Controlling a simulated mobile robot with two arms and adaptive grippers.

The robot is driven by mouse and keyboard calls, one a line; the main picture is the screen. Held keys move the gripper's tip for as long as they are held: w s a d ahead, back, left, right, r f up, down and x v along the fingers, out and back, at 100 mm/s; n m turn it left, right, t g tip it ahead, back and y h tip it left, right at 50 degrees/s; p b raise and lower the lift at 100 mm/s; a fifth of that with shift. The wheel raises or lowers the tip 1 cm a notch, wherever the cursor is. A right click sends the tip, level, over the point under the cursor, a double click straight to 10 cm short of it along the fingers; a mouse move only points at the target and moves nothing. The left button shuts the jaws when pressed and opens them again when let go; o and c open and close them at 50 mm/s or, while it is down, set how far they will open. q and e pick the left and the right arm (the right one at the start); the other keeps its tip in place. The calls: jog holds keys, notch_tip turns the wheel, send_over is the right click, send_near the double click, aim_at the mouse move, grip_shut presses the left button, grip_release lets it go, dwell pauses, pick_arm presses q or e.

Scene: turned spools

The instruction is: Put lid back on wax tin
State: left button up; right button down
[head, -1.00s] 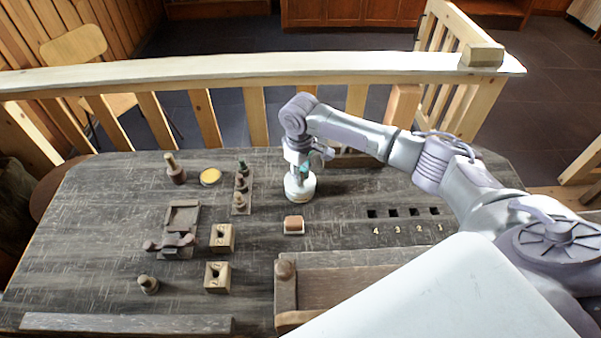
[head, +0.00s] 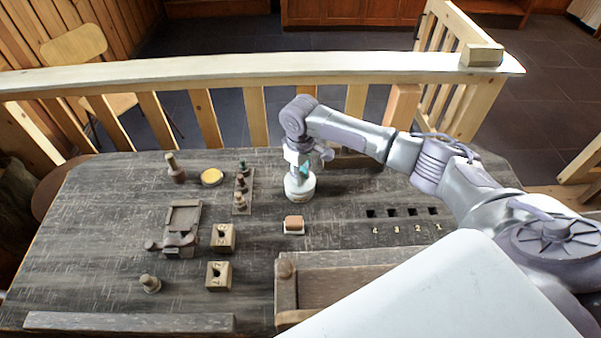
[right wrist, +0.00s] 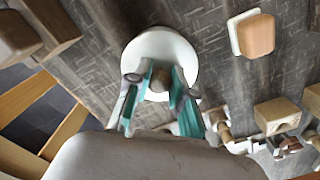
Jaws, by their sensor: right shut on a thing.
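The wax tin (head: 212,177) is a shallow round tin with a yellow top face, open at the back left of the table. The lid (head: 300,191) is a white round piece to the right of the tin. In the right wrist view, the lid (right wrist: 157,45) shows as a white disc with a brown knob (right wrist: 160,80). My right gripper (head: 302,172) points down, shut on the knob, with teal finger pads on both sides in the right wrist view (right wrist: 160,84). I cannot tell whether the lid touches the table. My left gripper is out of view.
A rack of small turned pieces (head: 241,196) stands between tin and lid. A dark bottle-shaped piece (head: 175,169) stands left of the tin. An orange-brown block on a white base (head: 293,225) sits in front of the lid. Numbered square holes (head: 393,213) lie to the right.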

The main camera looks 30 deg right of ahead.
jog(key=shift+p, duration=0.45)
dwell(0.3)
jog(key=shift+f+p, duration=0.2)
jog(key=shift+p, duration=0.5)
dwell(1.3)
jog(key=shift+c, duration=2.3)
grip_release()
jog(key=shift+r, duration=0.15)
jog(key=shift+r+p, duration=3.4)
jog(key=shift+p, duration=0.5)
